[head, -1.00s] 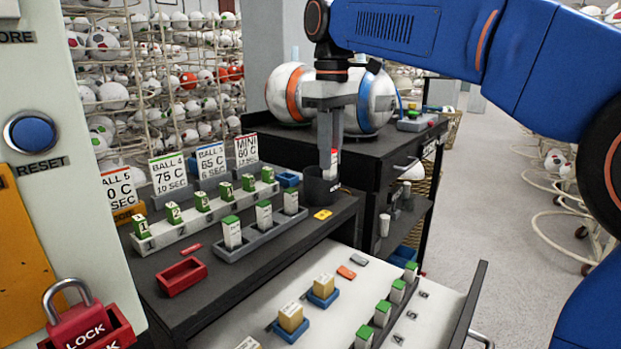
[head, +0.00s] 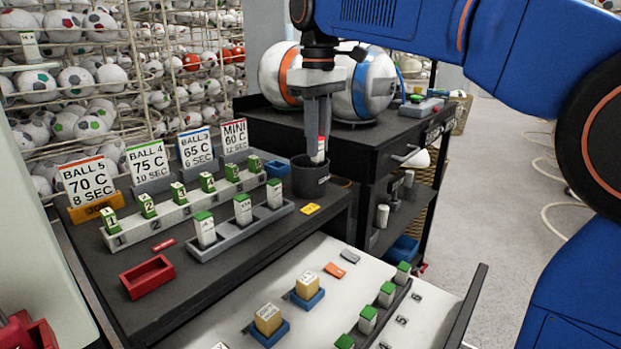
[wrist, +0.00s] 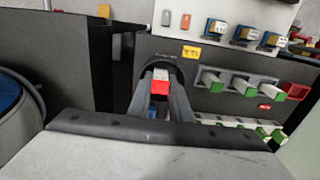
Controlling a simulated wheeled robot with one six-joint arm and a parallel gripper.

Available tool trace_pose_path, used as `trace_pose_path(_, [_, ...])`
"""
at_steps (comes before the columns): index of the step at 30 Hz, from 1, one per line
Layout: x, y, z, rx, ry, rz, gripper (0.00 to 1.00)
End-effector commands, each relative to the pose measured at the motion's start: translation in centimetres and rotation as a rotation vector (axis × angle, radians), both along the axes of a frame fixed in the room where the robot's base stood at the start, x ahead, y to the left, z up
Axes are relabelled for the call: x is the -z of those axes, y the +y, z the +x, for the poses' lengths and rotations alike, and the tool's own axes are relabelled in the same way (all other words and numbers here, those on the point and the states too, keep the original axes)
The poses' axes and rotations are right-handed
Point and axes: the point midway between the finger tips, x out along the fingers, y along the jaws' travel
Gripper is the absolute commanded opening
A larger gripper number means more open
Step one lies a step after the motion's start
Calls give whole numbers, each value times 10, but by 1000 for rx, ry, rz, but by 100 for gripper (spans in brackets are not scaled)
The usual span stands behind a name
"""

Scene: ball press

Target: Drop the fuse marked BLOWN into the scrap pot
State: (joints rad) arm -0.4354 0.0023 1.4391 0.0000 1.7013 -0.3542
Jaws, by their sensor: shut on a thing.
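My gripper (head: 319,150) is shut on a white fuse with a red top (head: 320,147), held upright. The fuse is over the dark round scrap pot (head: 310,180), its lower end at or just inside the pot's mouth; I cannot tell how deep. In the wrist view the fuse's red end (wrist: 160,87) shows between the fingers, with the dark pot (wrist: 178,75) behind it. The marking on the fuse cannot be read.
A grey rack (head: 238,237) with several green-topped fuses stands left of the pot. A long white numbered rack (head: 180,213) is behind it. A red tray (head: 148,278) is at front left. A yellow tag (head: 310,209) lies near the pot. An open drawer (head: 335,290) is in front.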

Motion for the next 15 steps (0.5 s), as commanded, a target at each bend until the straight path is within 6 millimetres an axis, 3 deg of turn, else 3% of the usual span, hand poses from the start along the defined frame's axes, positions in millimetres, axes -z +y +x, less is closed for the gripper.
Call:
trace_pose_path(6, [12,0,0,0,0,0,0])
trace_pose_path(15, [14,0,0,0,-1,1,0])
